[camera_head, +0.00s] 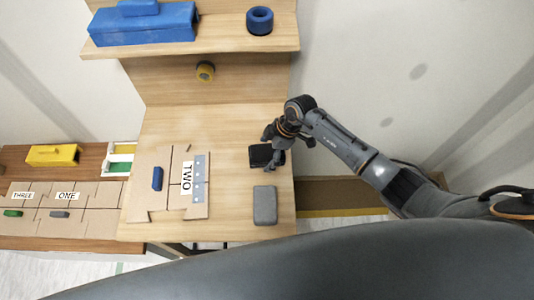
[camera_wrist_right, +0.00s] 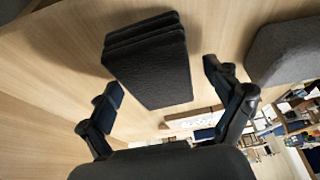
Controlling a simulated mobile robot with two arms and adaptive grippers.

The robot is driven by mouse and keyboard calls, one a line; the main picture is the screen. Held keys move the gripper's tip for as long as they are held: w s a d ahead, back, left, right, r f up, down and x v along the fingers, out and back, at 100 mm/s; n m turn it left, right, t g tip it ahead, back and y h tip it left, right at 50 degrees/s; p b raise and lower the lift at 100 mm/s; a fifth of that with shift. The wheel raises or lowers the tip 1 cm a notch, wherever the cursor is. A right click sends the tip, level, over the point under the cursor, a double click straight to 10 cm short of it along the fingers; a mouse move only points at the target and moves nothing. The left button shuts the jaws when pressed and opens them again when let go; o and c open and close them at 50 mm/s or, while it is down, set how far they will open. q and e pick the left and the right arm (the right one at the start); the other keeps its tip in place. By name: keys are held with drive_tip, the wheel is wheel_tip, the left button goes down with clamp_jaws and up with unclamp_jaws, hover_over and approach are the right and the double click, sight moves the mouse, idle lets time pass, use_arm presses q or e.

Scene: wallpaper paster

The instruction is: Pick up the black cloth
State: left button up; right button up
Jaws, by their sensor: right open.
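The black cloth (camera_head: 261,154), a folded dark stack, lies on the wooden table toward its right side. In the right wrist view the cloth (camera_wrist_right: 150,62) shows its layered far edge. My right gripper (camera_head: 272,152) is over the cloth's right part, coming in from the right, and hides some of it. In the right wrist view the right gripper (camera_wrist_right: 163,82) is open, with one finger on each side of the cloth's near part. I cannot tell whether the fingers touch it. My left gripper is not in view.
A grey block (camera_head: 265,205) lies in front of the cloth. Cardboard with a "TWO" label (camera_head: 187,175) and a small blue object (camera_head: 157,178) lie to the left. A shelf (camera_head: 225,40) with a blue toolbox (camera_head: 143,24) and blue roll (camera_head: 260,20) stands behind.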

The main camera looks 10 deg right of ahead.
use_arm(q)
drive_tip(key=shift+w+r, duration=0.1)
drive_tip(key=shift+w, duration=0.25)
use_arm(e)
drive_tip(key=shift+f, duration=0.2)
drive_tip(key=shift+c, duration=0.2)
drive_tip(key=c, duration=1.2)
